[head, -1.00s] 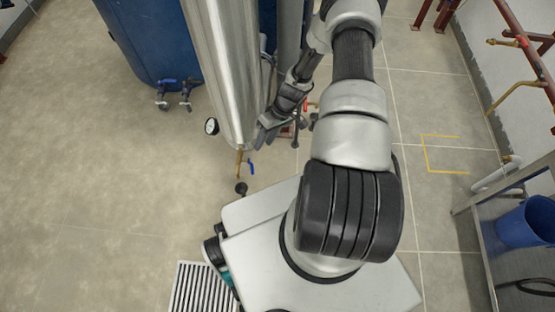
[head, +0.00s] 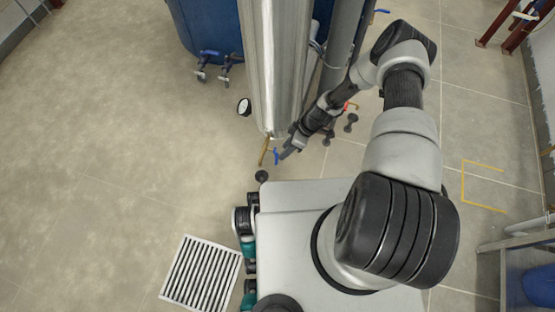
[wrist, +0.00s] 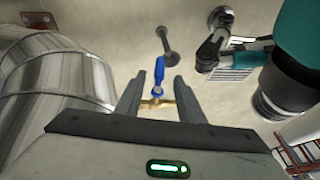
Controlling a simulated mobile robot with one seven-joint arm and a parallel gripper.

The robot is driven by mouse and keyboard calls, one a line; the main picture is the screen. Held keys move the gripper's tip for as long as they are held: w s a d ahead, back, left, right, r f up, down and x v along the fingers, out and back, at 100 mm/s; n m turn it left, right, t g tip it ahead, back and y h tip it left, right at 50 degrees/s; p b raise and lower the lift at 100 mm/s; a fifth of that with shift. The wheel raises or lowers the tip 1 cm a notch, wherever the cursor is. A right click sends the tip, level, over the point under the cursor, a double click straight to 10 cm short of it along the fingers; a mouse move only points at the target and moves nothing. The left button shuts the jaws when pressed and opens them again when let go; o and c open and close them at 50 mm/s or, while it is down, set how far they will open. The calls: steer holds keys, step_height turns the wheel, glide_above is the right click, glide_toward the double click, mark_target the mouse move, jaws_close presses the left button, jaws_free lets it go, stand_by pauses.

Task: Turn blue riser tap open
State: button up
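The blue riser tap (head: 276,157) has a small blue lever on a brass fitting (head: 264,151) below the steel cylinder. In the wrist view the blue lever (wrist: 159,72) points away from my gripper, with the brass body (wrist: 157,104) crosswise at its base. My gripper (wrist: 155,87) is open, one finger on each side of the tap, with gaps visible on both sides. In the head view my gripper (head: 287,151) is just right of the lever; its fingers are small there.
The shiny steel cylinder (head: 272,70) stands close to the tap, with a pressure gauge (head: 244,107) at its left. A blue tank (head: 205,28) with two valves is behind. A red-handled valve (head: 350,105) is to the right. A floor grate (head: 202,272) lies at lower left.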

mark_target(277, 159)
steer(key=b+x, duration=0.2)
steer(key=x, duration=0.6)
steer(key=shift+f, duration=0.2)
jaws_close()
